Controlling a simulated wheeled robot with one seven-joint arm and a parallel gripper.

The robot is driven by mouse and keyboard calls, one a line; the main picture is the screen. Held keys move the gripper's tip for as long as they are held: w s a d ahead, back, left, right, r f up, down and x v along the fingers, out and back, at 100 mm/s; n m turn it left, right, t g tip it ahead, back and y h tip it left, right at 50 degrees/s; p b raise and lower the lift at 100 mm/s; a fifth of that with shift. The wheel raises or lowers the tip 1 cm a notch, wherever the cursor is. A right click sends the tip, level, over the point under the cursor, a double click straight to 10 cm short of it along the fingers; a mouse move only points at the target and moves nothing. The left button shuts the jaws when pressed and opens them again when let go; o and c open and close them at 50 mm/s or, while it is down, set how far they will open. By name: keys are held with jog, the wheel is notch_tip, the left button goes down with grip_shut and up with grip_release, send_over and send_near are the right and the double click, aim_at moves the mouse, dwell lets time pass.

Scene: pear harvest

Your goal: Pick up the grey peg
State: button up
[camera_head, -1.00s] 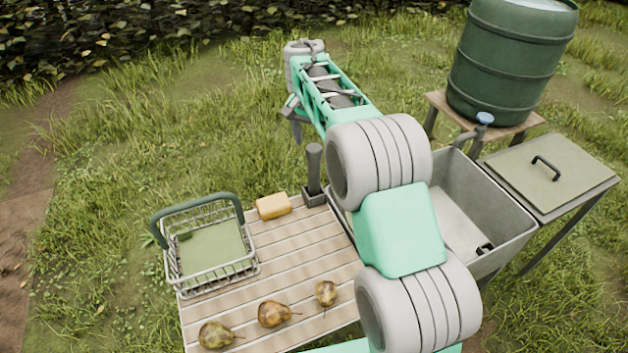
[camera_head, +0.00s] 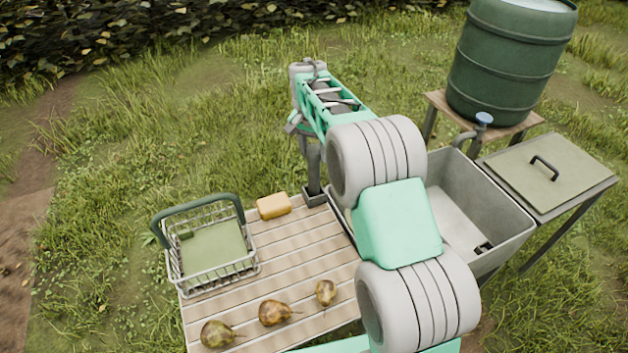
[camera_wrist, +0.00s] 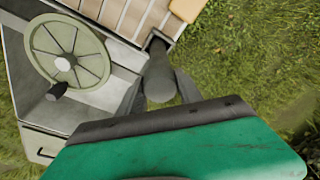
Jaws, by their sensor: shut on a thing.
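The grey peg (camera_head: 314,170) stands upright in a dark square holder (camera_head: 314,196) at the back right corner of the slatted table. My gripper (camera_head: 307,138) is at the peg's upper part, with its fingers shut on it. In the wrist view the peg (camera_wrist: 160,77) shows end-on between the two dark fingers of my gripper (camera_wrist: 161,92). The peg's foot is still at the holder; I cannot tell whether it is seated or lifted slightly.
The slatted table (camera_head: 310,255) bears a yellow block (camera_head: 273,206), a wire basket (camera_head: 212,248) and pears (camera_head: 275,313). A grey sink (camera_head: 505,232) and a green barrel (camera_head: 510,62) stand to the right. A spoked green wheel (camera_wrist: 82,72) shows in the wrist view. Grass lies behind.

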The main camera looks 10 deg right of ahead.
grip_shut()
jog(key=shift+r, duration=0.1)
dwell(0.4)
